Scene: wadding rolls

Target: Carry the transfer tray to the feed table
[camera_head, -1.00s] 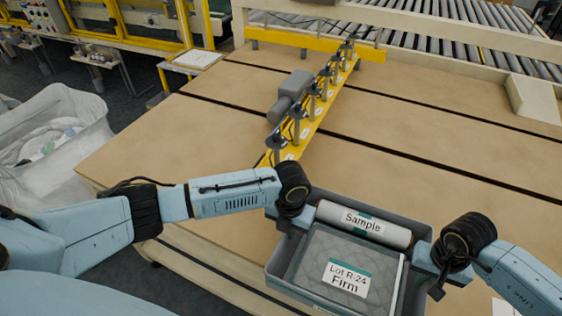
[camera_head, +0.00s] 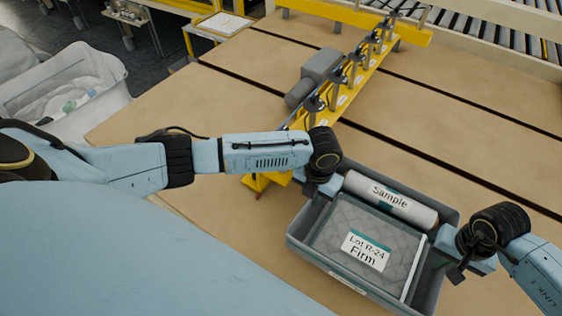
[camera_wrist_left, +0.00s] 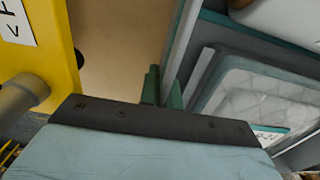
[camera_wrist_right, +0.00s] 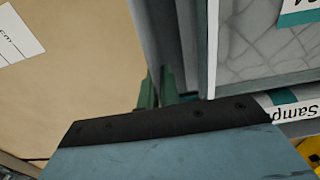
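The grey transfer tray (camera_head: 312,252) is over the near edge of the tan table (camera_head: 230,95) in the head view. It carries a white roll labelled "Sample" (camera_head: 412,210) and a quilted wadding pad labelled "Lot R-24 Firm" (camera_head: 345,217). My left gripper (camera_head: 326,188) is shut on its left wall, which also shows in the left wrist view (camera_wrist_left: 182,55). My right gripper (camera_head: 452,244) is shut on its right wall, with green fingers either side in the right wrist view (camera_wrist_right: 158,92). I cannot tell whether the tray touches the table.
A yellow rail (camera_head: 350,95) with several dark clamps and a grey motor (camera_head: 320,65) stands on the table, close to my left arm. A white bin (camera_head: 75,85) with scraps stands at left. A roller conveyor (camera_head: 490,40) lies behind. The table's middle right is clear.

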